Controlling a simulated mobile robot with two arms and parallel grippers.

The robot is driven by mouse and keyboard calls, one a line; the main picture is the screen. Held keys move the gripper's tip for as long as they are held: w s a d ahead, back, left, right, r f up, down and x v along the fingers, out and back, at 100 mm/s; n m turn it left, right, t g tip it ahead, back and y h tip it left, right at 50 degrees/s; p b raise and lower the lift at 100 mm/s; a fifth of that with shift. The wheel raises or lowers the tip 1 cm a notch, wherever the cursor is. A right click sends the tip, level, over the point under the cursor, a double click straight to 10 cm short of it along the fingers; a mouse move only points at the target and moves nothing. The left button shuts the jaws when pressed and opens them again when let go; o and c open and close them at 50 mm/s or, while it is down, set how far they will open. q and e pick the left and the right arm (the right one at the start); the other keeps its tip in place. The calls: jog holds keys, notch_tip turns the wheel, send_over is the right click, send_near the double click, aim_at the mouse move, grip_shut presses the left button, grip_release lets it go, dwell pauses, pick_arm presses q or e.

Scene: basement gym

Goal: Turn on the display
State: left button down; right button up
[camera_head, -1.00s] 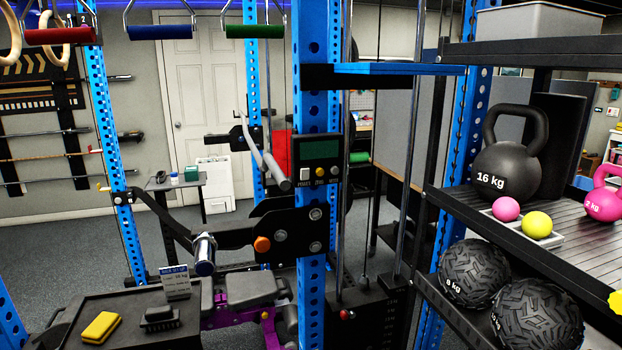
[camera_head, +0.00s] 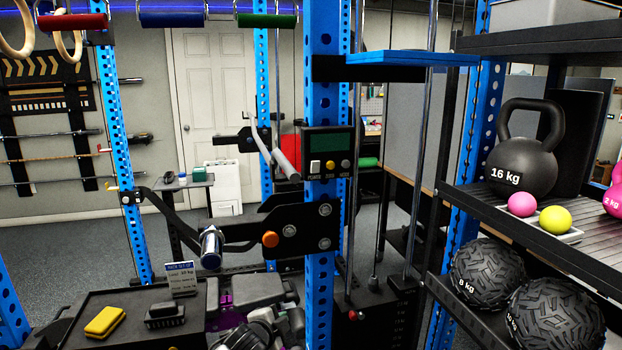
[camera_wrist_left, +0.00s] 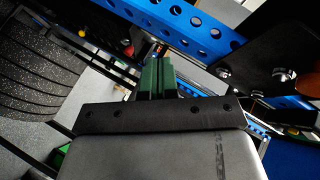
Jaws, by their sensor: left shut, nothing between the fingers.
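The display (camera_head: 327,144) is a small black box on the blue upright of the rack, with a dark green blank screen. Below the screen sit a white POWER button (camera_head: 315,167), a yellow ZERO button (camera_head: 330,165) and a grey MODE button (camera_head: 346,164). Part of my left arm and gripper (camera_head: 256,328) shows at the bottom middle of the head view, well below the display and a little left of it. In the left wrist view my left gripper (camera_wrist_left: 157,66) has green fingers close together, shut and empty. My right gripper is not in view.
A black lever arm with an orange knob (camera_head: 270,239) and chrome peg (camera_head: 211,247) juts left below the display. A blue ledge (camera_head: 412,59) sits above right. A tray (camera_head: 130,338) holds a yellow block (camera_head: 105,322). Shelves with a kettlebell (camera_head: 522,155) stand right.

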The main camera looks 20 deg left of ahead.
pick_arm(q)
jog(key=d+r+m+t+h, duration=0.1)
jog(key=r+m, duration=0.2)
jog(key=r, duration=0.8)
jog(key=s+d+r+m+t+h+b, duration=0.1)
jog(key=d+r+m+t, duration=0.1)
jog(key=r, duration=0.9)
jog(key=s+d+r+m+t+h+b, duration=0.1)
jog(key=d+r+m+t, duration=0.1)
jog(key=r, duration=0.9)
jog(key=shift+s+r+m+h, duration=0.2)
jog(key=shift+r+m+h, duration=0.15)
jog(key=shift+m, duration=0.55)
jog(key=shift+w, duration=0.1)
jog(key=p, duration=0.4)
send_near(318, 164)
jog(key=w+d, duration=0.2)
jog(key=d, duration=0.2)
jog(key=w, duration=0.1)
jog(key=w+a, duration=0.1)
jog(key=w+p, duration=0.1)
jog(key=shift+w+a+r, duration=0.1)
jog(key=shift+a+r, duration=0.25)
jog(key=shift+r, duration=0.05)
jog(key=shift+w+a, duration=0.45)
jog(key=shift+w, duration=0.05)
